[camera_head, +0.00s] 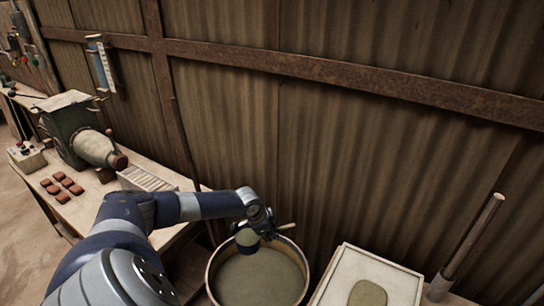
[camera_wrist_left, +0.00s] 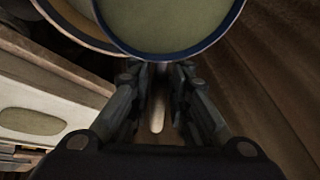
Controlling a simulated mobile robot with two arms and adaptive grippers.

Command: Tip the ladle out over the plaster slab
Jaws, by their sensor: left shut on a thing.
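My left gripper (camera_head: 262,220) is shut on the ladle's handle and holds it above the slip tub at bottom centre. The ladle (camera_head: 247,240) has a dark blue rim. In the left wrist view its bowl (camera_wrist_left: 168,22) shows large at the top with olive-green slip in it, and its pale handle (camera_wrist_left: 157,112) runs between the fingers. The plaster slab (camera_head: 340,282) is pale and lies right of the tub, with an olive oval patch (camera_head: 367,294) on it. The slab also shows at the left of the wrist view (camera_wrist_left: 70,95). My right gripper is out of view.
The round tub (camera_head: 214,268) holds olive slip and stands close to the slab. A wooden pole (camera_head: 474,238) stands at the right. A workbench (camera_head: 85,215) at the left carries a green machine (camera_head: 70,120) and several red-brown tiles (camera_head: 68,183). A corrugated wall closes the back.

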